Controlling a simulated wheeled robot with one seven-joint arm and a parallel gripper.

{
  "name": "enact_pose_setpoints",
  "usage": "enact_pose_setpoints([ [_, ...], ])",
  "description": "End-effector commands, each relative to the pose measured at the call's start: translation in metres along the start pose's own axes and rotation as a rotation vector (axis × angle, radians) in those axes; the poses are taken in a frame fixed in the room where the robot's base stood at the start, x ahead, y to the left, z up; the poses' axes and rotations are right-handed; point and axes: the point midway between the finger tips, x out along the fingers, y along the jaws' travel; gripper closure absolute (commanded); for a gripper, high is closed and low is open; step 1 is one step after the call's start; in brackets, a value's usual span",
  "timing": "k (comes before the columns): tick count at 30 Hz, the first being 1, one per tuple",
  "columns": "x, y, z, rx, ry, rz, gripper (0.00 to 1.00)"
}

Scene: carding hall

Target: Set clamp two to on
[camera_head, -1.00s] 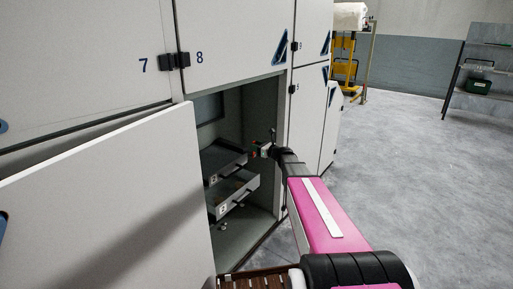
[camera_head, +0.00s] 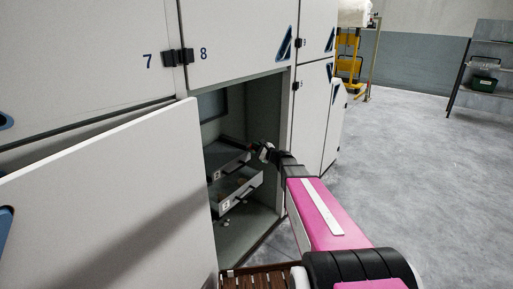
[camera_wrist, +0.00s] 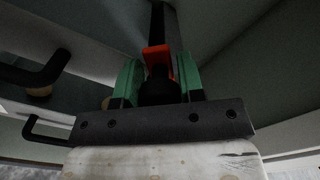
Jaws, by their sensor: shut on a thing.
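My gripper (camera_wrist: 158,84) shows in the wrist view with its two green fingers on either side of an orange-red piece (camera_wrist: 158,58) and a dark rounded part below it. It is shut on this piece, which may be the clamp's handle; a dark bar runs up behind it. In the head view my gripper (camera_head: 257,150) is small, inside the open cabinet near its right side, just above and right of the drawers. No marking for clamp two or its on position is readable, and the clamp's setting cannot be told.
Two pulled-out drawers sit in the cabinet, an upper drawer (camera_head: 214,176) and a lower drawer (camera_head: 226,205). Black handles (camera_wrist: 40,72) are close by at left in the wrist view. The open door (camera_head: 110,195) blocks the left. The floor (camera_head: 420,180) at right is clear.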

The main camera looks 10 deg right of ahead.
Motion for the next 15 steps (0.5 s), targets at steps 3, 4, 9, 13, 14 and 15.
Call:
enact_pose_setpoints([
  [3,-0.001,0.008,0.0,-0.109,0.0,0.001,1.0],
  [4,-0.001,0.009,0.0,-0.137,0.0,0.001,1.0],
  [9,-0.001,0.019,-0.003,-0.297,0.0,0.001,1.0],
  [13,-0.001,0.026,-0.006,-0.419,0.0,0.001,1.0],
  [14,-0.001,0.028,-0.006,-0.446,0.0,0.001,1.0],
  [15,-0.001,0.03,-0.007,-0.482,0.0,0.001,1.0],
])
